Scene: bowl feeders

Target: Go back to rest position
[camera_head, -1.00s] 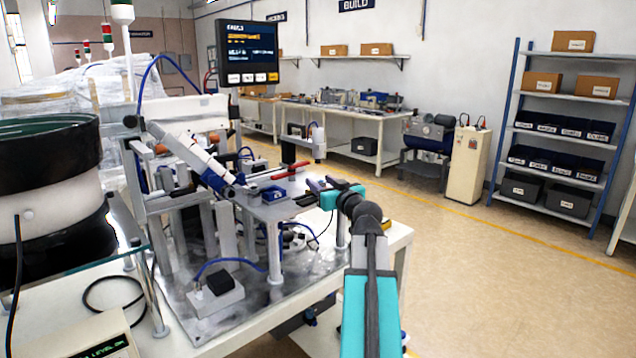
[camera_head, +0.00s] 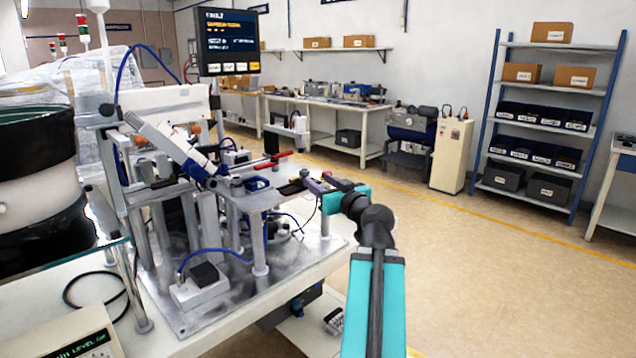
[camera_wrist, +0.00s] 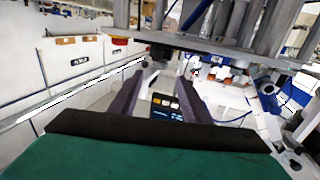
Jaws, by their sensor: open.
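My gripper (camera_head: 304,183) is at the right end of the metal assembly fixture in the head view, with its teal body right of the fixture's raised plate (camera_head: 262,200). In the wrist view my gripper (camera_wrist: 160,78) shows two dark fingers spread apart with nothing between them. The monitor (camera_wrist: 166,105) shows beyond the fingers there. Whether a finger touches the plate's edge cannot be told.
The fixture's base plate (camera_head: 225,300) stands on a white bench with posts, a blue cable and a small block (camera_head: 203,274). A black-and-white bowl feeder (camera_head: 35,180) is at left. The monitor (camera_head: 229,38) stands behind. Open floor (camera_head: 480,270) lies at right, before a shelf rack (camera_head: 540,100).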

